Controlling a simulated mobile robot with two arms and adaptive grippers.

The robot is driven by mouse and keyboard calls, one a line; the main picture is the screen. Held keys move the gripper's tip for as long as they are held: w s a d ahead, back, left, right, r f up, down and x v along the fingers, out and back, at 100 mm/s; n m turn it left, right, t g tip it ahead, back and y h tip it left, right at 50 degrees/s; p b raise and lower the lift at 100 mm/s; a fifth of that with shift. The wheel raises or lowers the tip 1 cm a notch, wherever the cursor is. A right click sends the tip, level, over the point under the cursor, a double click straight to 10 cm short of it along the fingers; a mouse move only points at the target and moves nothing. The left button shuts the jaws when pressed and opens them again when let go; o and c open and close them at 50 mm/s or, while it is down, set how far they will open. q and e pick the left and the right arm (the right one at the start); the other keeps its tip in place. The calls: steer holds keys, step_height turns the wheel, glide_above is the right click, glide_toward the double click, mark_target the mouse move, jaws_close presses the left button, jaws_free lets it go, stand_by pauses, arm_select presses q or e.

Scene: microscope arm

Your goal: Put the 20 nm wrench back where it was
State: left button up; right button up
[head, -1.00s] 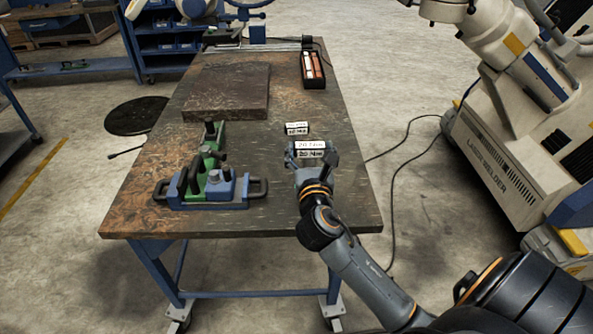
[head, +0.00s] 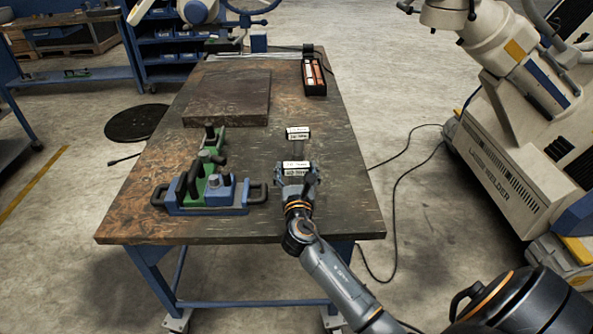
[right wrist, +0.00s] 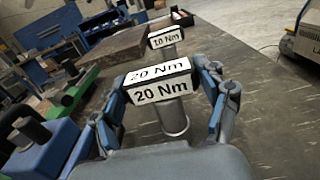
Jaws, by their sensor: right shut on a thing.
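The 20 Nm wrench (right wrist: 160,88) has a white label block with black edges on a grey metal shaft. In the right wrist view it stands between the two fingers of my right gripper (right wrist: 172,95), which is shut on it. In the head view its label (head: 296,168) shows at the front of the workbench, held by my right gripper (head: 297,180). A second wrench marked 10 Nm (right wrist: 167,38) stands just beyond it; its label (head: 298,133) also shows in the head view. My left gripper is not in view.
The workbench (head: 335,205) holds a blue and green clamp fixture (head: 210,195) left of my right gripper. A dark flat plate (head: 228,98) lies farther back. A black box (head: 314,76) with orange and white items stands at the back right. A laser welder (head: 510,130) stands right of the bench.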

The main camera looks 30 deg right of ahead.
steer(key=o, duration=1.6)
steer(key=shift+f, duration=0.1)
steer(key=shift+c, duration=0.2)
steer(key=shift+r, duration=0.2)
steer(key=v, duration=1.2)
steer(key=shift+b, duration=0.35)
steer(key=shift+s+f, duration=0.1)
